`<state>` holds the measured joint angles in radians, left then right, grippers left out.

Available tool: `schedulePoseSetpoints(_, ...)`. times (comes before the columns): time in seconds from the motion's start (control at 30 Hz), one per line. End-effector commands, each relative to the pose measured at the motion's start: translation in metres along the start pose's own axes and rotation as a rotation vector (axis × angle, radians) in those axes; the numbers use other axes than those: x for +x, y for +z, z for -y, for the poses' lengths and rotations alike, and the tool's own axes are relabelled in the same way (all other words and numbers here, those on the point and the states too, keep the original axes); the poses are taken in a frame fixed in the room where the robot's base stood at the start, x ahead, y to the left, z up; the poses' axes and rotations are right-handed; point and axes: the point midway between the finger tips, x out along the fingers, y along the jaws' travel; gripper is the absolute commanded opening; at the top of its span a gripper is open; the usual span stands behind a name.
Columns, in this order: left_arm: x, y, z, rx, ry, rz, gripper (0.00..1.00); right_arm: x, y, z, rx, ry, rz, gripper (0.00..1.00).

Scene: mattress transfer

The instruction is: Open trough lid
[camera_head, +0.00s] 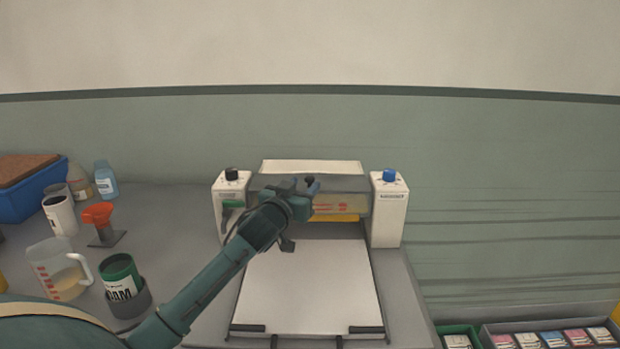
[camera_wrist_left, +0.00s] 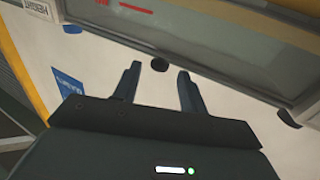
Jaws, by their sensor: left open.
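The machine has a white post at each side, with a grey, see-through trough lid (camera_head: 350,184) between them and a yellow strip below it. A small dark knob (camera_head: 311,182) shows at the lid. My left gripper (camera_head: 303,188) is in front of the lid's left half and hides part of it. In the left wrist view its two fingers (camera_wrist_left: 160,69) stand apart, with a black round knob (camera_wrist_left: 160,63) just past and between their tips. I cannot tell whether they touch it. The gripper holds nothing. My right gripper is not in view.
A flat white bed (camera_head: 312,285) lies before the machine. The posts carry a black knob (camera_head: 232,174) and a blue knob (camera_head: 389,174). At left stand a jug (camera_head: 58,270), green can (camera_head: 121,272), white cup (camera_head: 59,215) and blue bin (camera_head: 35,190). A tray of boxes (camera_head: 550,335) is lower right.

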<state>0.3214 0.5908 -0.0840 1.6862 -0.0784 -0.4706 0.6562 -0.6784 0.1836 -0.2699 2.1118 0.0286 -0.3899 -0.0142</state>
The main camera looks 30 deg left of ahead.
Motion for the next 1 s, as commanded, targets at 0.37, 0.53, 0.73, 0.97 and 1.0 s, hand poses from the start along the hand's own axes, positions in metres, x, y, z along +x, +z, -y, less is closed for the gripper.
schedulePoseSetpoints(0.37,0.042,0.000,0.000,-0.001,0.000,0.000,0.42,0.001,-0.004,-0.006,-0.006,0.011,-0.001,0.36)
schedulePoseSetpoints(0.53,0.045,0.000,-0.001,0.000,0.001,0.000,0.42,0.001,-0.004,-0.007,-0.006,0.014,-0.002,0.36)
schedulePoseSetpoints(0.73,0.045,0.000,-0.001,0.000,0.001,0.000,0.41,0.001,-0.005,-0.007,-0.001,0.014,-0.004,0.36)
schedulePoseSetpoints(0.97,0.045,0.000,0.000,0.000,0.001,0.000,0.22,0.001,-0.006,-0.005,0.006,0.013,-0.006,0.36)
schedulePoseSetpoints(1.0,0.045,0.000,0.000,0.000,0.000,0.000,0.19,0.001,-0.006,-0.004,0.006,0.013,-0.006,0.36)
